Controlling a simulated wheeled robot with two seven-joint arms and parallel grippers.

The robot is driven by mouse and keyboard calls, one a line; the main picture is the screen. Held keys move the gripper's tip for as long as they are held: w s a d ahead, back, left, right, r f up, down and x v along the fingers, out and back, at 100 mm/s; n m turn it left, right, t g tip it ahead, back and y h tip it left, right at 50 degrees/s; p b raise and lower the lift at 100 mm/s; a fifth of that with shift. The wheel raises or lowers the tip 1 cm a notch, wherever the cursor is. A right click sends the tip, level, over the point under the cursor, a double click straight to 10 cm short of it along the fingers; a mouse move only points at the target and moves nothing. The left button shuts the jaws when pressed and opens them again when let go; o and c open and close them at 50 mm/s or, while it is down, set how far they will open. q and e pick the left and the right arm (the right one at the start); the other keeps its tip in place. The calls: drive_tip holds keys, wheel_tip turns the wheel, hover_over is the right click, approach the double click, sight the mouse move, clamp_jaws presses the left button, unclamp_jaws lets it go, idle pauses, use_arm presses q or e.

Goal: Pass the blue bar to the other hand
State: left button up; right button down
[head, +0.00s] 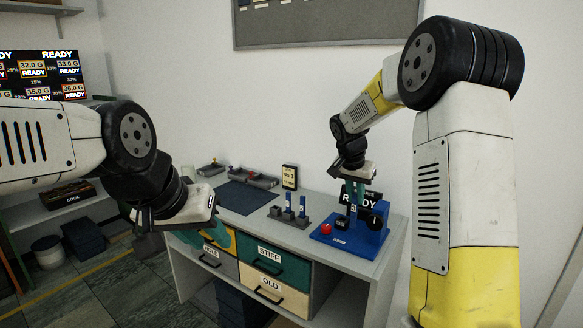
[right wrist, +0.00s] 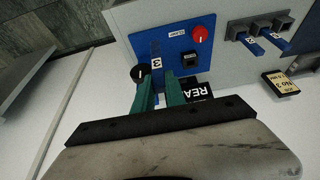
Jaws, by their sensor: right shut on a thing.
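My right gripper (head: 354,198) points down above the blue press (head: 345,240) on the bench. In the right wrist view its two green fingers (right wrist: 158,97) are shut on a blue bar (right wrist: 156,62) marked 3. The bar lies over the press's blue base (right wrist: 175,40); I cannot tell whether it touches it. Two more blue bars stand in grey holders (head: 288,214) left of the press; these bars also show in the right wrist view (right wrist: 275,40).
The press has a red button (head: 326,229), a black knob (head: 375,221) and a READY display (head: 358,201). A dark mat (head: 245,197) lies at the left. Drawers marked STIFF (head: 275,262) and OLD (head: 272,288) are below.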

drive_tip(key=s+a+f+n+y, duration=0.35)
drive_tip(key=s+f+n, duration=0.35)
drive_tip(key=s+f, duration=0.45)
use_arm(q)
drive_tip(key=shift+w, duration=0.1)
drive_tip(key=shift+o, duration=0.2)
drive_tip(key=w+d+f+n+g+h, duration=0.2)
drive_tip(key=w+d+f+n+h, duration=0.15)
drive_tip(key=d+n, duration=0.3)
drive_tip(key=w+d+f+n+g+h, duration=0.1)
drive_tip(key=w+d+f+n+h, duration=0.1)
drive_tip(key=d+n+h, duration=0.4)
drive_tip(key=w+f+n+t, duration=0.5)
drive_tip(key=w+f+n, duration=0.7)
drive_tip(key=w+n, duration=0.1)
drive_tip(key=f+x, duration=0.1)
drive_tip(key=x, duration=1.1)
drive_tip(key=shift+w+a+y, duration=0.2)
drive_tip(key=shift+a+y, duration=0.05)
drive_tip(key=shift+y, duration=0.1)
use_arm(e)
drive_tip(key=w+a+r+n+y, duration=0.2)
drive_tip(key=a+r+n, duration=0.2)
drive_tip(key=a+n, duration=0.3)
drive_tip(key=a, duration=0.4)
drive_tip(key=shift+w+a+n, duration=0.15)
drive_tip(key=shift+a+n, duration=0.1)
drive_tip(key=shift+n, duration=0.05)
